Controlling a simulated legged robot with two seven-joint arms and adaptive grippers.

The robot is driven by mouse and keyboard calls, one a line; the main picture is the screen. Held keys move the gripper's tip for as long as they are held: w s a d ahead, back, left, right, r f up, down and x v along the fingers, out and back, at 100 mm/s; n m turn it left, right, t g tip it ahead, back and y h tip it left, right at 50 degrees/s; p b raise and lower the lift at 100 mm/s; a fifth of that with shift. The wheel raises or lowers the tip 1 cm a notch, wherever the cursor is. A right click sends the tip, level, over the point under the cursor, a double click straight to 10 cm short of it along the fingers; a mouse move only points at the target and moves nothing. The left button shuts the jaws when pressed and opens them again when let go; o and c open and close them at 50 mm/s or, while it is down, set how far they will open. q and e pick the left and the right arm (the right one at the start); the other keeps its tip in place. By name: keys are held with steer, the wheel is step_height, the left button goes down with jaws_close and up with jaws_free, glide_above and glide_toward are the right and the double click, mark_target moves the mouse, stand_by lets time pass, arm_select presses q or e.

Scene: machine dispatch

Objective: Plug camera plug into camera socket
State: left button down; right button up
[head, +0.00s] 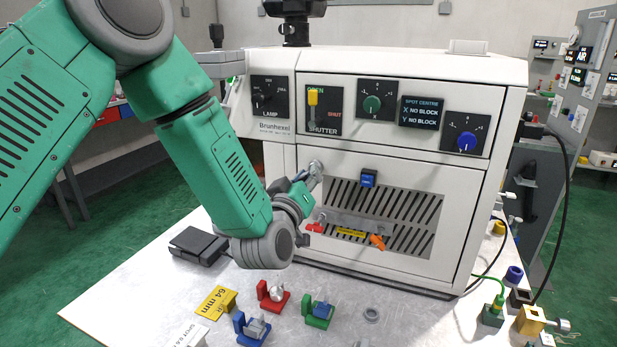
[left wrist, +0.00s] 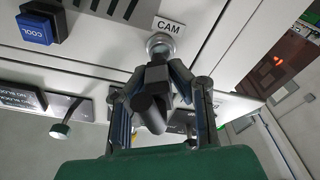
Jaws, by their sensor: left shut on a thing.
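The camera plug (left wrist: 155,92) is a dark, stubby piece in the left wrist view. My left gripper (left wrist: 160,88) is shut on it, with one finger on each side. The camera socket (left wrist: 160,45) is a round metal ring beside the CAM label (left wrist: 166,25) on the machine's white front. The plug's far end overlaps the socket's lower edge in that view; I cannot tell whether it touches or has entered. In the head view my left gripper (head: 301,190) is close to the socket (head: 315,169), and the plug is mostly hidden. My right gripper is not in view.
The white machine (head: 275,170) stands on a light table (head: 150,285). A blue COOL button (head: 368,178) and orange lever (head: 377,242) are on its vented front. Coloured fixtures, including a red one (head: 272,295), stand on the table before it. A black box (head: 199,244) lies left.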

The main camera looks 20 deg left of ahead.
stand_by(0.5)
arm_select(q)
steer(key=shift+w, duration=1.05)
steer(key=c, duration=1)
jaws_free()
steer(key=shift+s, duration=0.1)
steer(key=shift+s+d, duration=0.1)
steer(key=shift+s, duration=2.85)
